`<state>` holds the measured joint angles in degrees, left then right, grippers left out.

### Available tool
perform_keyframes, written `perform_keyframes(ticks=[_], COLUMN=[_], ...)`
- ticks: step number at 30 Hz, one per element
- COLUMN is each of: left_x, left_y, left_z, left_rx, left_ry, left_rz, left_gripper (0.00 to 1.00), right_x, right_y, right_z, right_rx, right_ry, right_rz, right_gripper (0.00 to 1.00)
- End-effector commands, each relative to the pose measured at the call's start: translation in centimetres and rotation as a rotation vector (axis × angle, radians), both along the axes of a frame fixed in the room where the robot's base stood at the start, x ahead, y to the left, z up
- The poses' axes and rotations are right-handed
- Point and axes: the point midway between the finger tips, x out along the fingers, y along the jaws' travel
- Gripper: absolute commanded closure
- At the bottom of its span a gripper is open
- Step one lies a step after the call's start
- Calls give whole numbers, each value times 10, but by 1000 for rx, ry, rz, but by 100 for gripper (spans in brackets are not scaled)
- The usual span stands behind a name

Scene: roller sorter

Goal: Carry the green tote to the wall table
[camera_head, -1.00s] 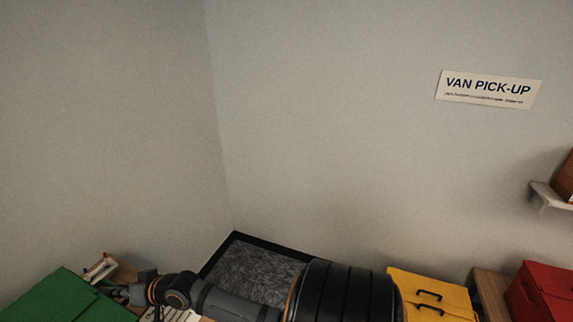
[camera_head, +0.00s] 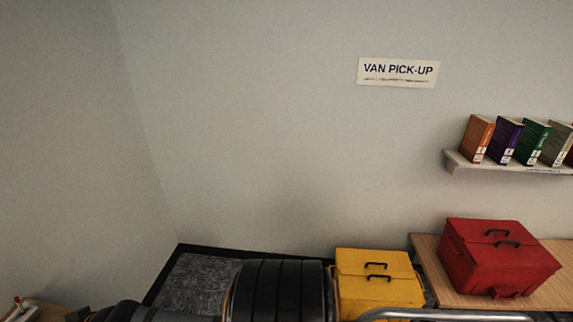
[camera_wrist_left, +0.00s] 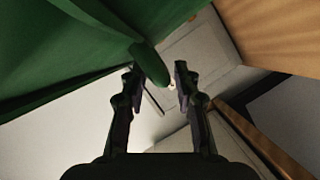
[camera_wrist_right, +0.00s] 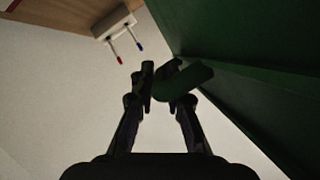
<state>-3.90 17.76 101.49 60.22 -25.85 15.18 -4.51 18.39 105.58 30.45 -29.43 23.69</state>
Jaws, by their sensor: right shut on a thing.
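The green tote fills the right of the right wrist view (camera_wrist_right: 240,80) and the upper left of the left wrist view (camera_wrist_left: 50,40). My right gripper (camera_wrist_right: 162,72) is shut on a green handle at the tote's side. My left gripper (camera_wrist_left: 156,70) has its fingers apart, with a green handle between or just beyond them; I cannot tell if they touch it. In the head view the tote and both grippers are out of frame. A wooden table (camera_head: 428,255) stands along the wall at right there, with a red tote (camera_head: 500,260) on it.
A yellow tote (camera_head: 380,292) stands just left of the table. A "VAN PICK-UP" sign (camera_head: 398,72) hangs above. A wall shelf (camera_head: 465,164) holds several books. A pen holder (camera_wrist_right: 115,22) sits on a wooden surface. Bare wood shows right of the red tote.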

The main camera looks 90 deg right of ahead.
Motion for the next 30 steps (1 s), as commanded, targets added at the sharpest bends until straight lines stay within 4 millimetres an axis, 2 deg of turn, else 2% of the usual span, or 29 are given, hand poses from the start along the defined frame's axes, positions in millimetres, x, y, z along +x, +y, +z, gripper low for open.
perform_keyframes(ticks=[3,9,10,16,22,30], left_x=[0,0,0,0,-1,0], left_y=[0,0,0,0,1,1], left_z=[-1,-1,-1,-1,-3,-2], left_rx=[1,1,1,1,2,3], left_ry=[2,3,3,3,5,4], left_rz=[0,1,1,1,0,0], left_gripper=[69,44,43,43,69,69], right_x=[1,1,1,1,0,0], right_y=[0,0,0,0,0,0], right_z=[2,2,2,2,-1,0], right_rx=[0,0,-1,-1,-1,-1], right_ry=[-6,-6,-6,-6,0,0], right_rz=[0,0,0,0,0,0], right_gripper=[100,100,100,100,100,100])
